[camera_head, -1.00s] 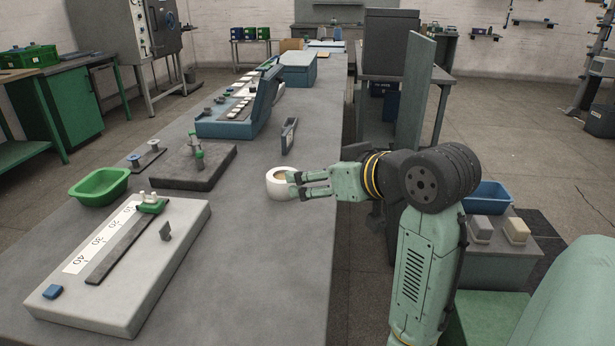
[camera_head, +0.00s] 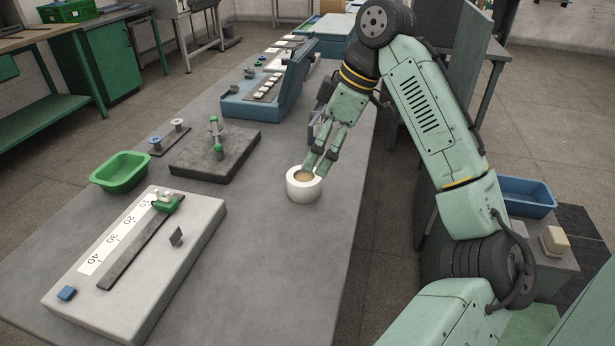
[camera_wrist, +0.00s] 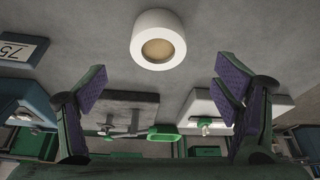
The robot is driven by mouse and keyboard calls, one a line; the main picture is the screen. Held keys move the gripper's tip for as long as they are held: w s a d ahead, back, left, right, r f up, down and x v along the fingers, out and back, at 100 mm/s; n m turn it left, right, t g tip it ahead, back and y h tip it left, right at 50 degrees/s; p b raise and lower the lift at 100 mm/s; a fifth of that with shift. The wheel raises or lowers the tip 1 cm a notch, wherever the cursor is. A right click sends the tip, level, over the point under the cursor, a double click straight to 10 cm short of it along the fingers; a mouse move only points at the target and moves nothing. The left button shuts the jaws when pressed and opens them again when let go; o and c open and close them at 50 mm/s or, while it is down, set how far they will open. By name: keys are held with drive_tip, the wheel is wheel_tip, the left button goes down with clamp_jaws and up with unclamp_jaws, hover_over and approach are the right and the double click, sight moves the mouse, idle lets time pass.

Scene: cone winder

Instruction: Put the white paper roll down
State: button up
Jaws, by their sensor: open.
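The white paper roll (camera_head: 304,192) stands upright on the grey table (camera_head: 270,260), its brown core facing up. It also shows in the wrist view (camera_wrist: 158,20), top centre, beyond and between the spread fingers. My gripper (camera_head: 319,164) slopes down to the roll from behind, with its fingertips at the roll's upper back rim in the head view. In the wrist view my gripper (camera_wrist: 160,78) is open, and nothing is between its purple finger pads. Whether a fingertip touches the roll cannot be told.
Left of the roll are a dark block with a green-topped post (camera_head: 215,160), a green bowl (camera_head: 120,173) and a pale scale board (camera_head: 190,255). The table in front of the roll is clear.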

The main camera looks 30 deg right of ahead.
sight(304, 175)
drive_tip(key=p+x, duration=0.1)
drive_tip(key=x, duration=0.7)
drive_tip(key=shift+w+f, duration=0.2)
drive_tip(key=shift+c, duration=0.5)
drive_tip(key=c, duration=1.3)
drive_tip(key=shift+r, duration=0.1)
